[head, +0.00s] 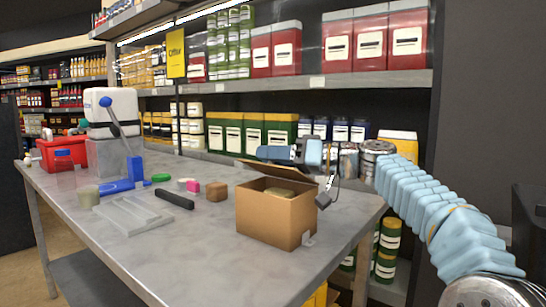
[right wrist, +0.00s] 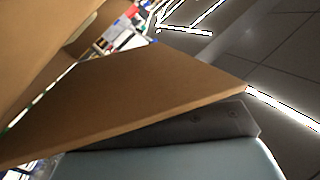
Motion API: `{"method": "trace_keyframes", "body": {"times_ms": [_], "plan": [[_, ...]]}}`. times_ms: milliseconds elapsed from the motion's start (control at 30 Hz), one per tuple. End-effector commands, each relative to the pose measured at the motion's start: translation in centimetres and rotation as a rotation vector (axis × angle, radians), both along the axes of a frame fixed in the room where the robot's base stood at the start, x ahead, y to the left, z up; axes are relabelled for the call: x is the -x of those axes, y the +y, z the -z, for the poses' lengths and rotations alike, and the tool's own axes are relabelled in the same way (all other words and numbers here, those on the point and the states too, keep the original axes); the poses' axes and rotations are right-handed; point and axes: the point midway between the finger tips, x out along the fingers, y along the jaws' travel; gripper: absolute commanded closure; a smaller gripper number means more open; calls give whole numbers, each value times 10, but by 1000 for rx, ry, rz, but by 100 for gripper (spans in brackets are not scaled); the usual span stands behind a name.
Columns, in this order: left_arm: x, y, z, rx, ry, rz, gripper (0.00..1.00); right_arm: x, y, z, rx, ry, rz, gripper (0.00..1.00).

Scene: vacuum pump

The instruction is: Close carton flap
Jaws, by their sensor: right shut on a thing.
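The brown cardboard carton (head: 275,222) stands on the near right part of the metal table, its top at least partly open. A raised flap (head: 262,168) tilts up at its far side. An item (head: 281,193) shows inside the opening. My right gripper (head: 283,154) is at the flap's far right edge, above the carton, and is shut on the flap. In the right wrist view the brown flap (right wrist: 140,97) lies across one grey finger (right wrist: 195,124); the other finger is hidden. My left gripper is not in view.
The grey table (head: 200,250) also holds a white machine with a blue lever (head: 112,110), a red bin (head: 62,152), a clear tray (head: 135,213), a black bar (head: 174,199) and a small brown block (head: 216,191). Stocked shelves stand behind. The table's front is clear.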

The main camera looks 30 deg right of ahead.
Motion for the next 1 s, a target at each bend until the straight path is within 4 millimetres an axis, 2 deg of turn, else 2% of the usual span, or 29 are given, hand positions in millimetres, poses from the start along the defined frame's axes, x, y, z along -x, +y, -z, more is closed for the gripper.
{"method": "trace_keyframes", "body": {"times_ms": [267,700,1000], "plan": [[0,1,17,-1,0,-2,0,2,5,9,72,-32,-2,100],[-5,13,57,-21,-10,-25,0,7,18,32,338,-141,0,100],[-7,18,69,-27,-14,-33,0,9,22,40,452,-187,-2,100]]}}
